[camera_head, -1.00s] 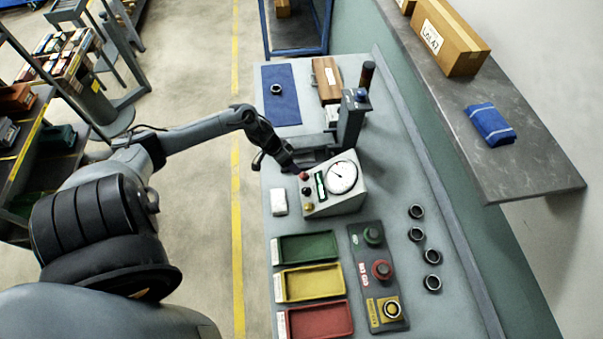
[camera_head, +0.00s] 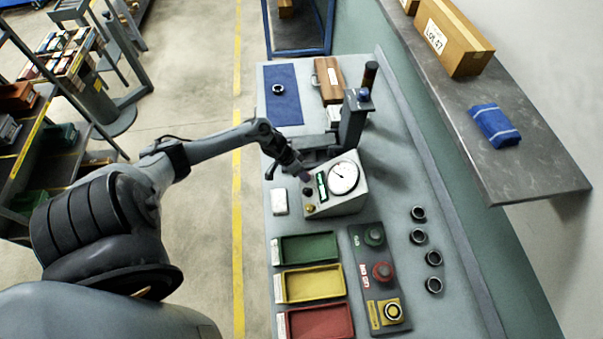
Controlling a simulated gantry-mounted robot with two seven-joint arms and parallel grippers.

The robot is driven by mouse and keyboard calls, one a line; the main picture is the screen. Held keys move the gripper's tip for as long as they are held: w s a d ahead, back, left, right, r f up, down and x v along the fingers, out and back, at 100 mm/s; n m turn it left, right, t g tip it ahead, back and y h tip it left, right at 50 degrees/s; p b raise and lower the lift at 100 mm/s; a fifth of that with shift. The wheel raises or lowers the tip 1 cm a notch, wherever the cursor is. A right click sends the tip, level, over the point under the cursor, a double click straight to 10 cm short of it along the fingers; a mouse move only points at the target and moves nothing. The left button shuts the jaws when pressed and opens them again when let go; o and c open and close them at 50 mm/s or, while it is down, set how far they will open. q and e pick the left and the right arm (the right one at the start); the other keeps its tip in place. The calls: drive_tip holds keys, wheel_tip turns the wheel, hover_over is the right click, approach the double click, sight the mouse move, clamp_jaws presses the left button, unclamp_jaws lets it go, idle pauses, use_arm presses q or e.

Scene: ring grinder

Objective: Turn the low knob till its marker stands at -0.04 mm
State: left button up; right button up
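A grey gauge box (camera_head: 345,203) with a white round dial (camera_head: 343,178) and a small green display (camera_head: 321,186) stands on the bench. Its left face carries a dark knob (camera_head: 307,191) and a brass-coloured knob (camera_head: 310,208). Which one is the low knob, and where its marker stands, is too small to read. My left gripper (camera_head: 304,174) is at the upper left of this face, by the upper knob position, and hides what is there. I cannot tell whether its fingers touch or hold a knob. My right gripper is out of view.
A dark gauge stand (camera_head: 352,125) rises behind the box. A small white block (camera_head: 280,202) lies left of it. Green (camera_head: 309,247), yellow (camera_head: 312,283) and red trays (camera_head: 318,321), a button panel (camera_head: 366,268) and several rings (camera_head: 419,236) are nearer.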

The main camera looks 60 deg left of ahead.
use_arm(q)
clamp_jaws()
drive_tip(key=shift+m, duration=0.3)
drive_tip(key=shift+r+m+y+p, duration=0.1)
drive_tip(key=shift+m+y+p, duration=0.2)
drive_tip(key=shift+m+p, duration=0.35)
drive_tip(key=shift+d+m+y, duration=0.1)
drive_tip(key=shift+m+y, duration=0.2)
drive_tip(key=shift+m, duration=1.45)
drive_tip(key=shift+o, duration=1.9)
unclamp_jaws()
